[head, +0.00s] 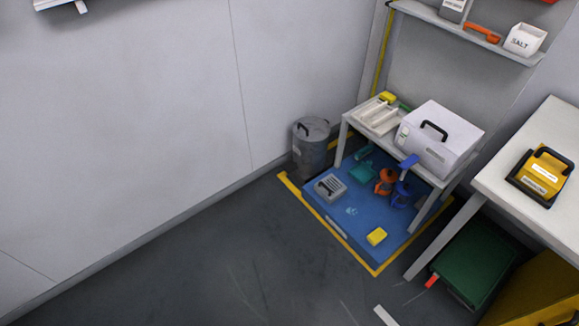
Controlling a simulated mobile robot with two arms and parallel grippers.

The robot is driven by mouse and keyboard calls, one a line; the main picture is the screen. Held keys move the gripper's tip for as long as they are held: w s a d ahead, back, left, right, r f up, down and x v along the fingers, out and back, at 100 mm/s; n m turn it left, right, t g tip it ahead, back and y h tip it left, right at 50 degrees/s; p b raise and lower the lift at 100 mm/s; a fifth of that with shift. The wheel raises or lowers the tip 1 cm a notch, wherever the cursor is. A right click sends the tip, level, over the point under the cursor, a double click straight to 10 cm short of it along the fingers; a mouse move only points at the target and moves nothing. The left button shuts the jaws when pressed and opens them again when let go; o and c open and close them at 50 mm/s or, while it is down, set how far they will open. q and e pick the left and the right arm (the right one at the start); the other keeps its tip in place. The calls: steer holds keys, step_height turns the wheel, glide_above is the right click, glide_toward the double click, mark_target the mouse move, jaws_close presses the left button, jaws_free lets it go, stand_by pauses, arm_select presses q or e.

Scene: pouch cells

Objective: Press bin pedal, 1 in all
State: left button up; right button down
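A grey cylindrical bin (311,148) stands on the floor by the wall, just left of a small white table. Its lid (311,128) looks closed and has a dark handle on it. A pedal cannot be made out clearly; the low front of the bin is dark and small in this view. Neither of my grippers shows in the head view.
The small white table (345,118) carries a white case (438,138). A blue mat (335,224) with yellow edging holds several items. A white bench (530,220) with a yellow case (541,176) stands at right. The grey floor (220,260) at left is clear.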

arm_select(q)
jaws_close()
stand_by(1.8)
